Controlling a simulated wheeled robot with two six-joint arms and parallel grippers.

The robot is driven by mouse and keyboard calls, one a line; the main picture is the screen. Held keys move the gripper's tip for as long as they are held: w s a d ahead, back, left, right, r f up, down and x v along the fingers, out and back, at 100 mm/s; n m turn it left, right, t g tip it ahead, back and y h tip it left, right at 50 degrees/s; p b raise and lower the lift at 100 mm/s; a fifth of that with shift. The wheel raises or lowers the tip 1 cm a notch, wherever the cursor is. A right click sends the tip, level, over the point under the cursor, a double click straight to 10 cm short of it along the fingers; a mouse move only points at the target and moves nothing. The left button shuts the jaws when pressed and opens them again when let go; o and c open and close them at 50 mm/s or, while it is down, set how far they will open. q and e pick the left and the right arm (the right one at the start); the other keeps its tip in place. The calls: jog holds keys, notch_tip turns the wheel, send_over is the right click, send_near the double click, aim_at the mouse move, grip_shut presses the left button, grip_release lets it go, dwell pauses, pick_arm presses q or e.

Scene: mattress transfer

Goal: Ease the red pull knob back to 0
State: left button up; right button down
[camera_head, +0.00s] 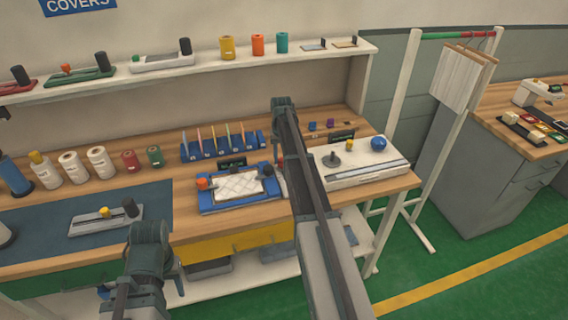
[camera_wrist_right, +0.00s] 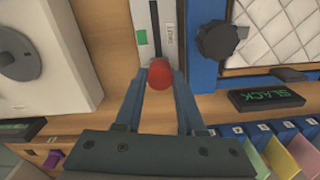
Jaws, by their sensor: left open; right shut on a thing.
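The red pull knob (camera_wrist_right: 159,75) sits at the end of a pale slide strip (camera_wrist_right: 143,20) with a dark slot. In the right wrist view my right gripper (camera_wrist_right: 160,82) has its two blue-grey fingers closed around the knob. In the head view my right arm crosses the middle of the bench and hides its fingers and most of the slide. A "0" mark cannot be made out. My left gripper (camera_head: 150,245) is apart from the knob, low at the left over the bench front; its fingers are hard to see.
A blue frame (camera_head: 208,207) with a white quilted pad (camera_head: 238,186) lies left of the slide. A "SLACK" sign (camera_wrist_right: 266,98) and a blue rack (camera_head: 187,152) stand behind it. A white machine (camera_head: 365,172) is to the right.

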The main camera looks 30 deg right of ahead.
jog(key=shift+w+d, duration=0.2)
jog(key=shift+w, duration=0.6)
jog(key=c, duration=0.5)
grip_release()
jog(key=shift+r, duration=0.1)
notch_tip(320, 180, up, 14)
jog(key=p, duration=1.3)
jog(key=shift+f+p, duration=0.2)
jog(key=shift+p, duration=0.2)
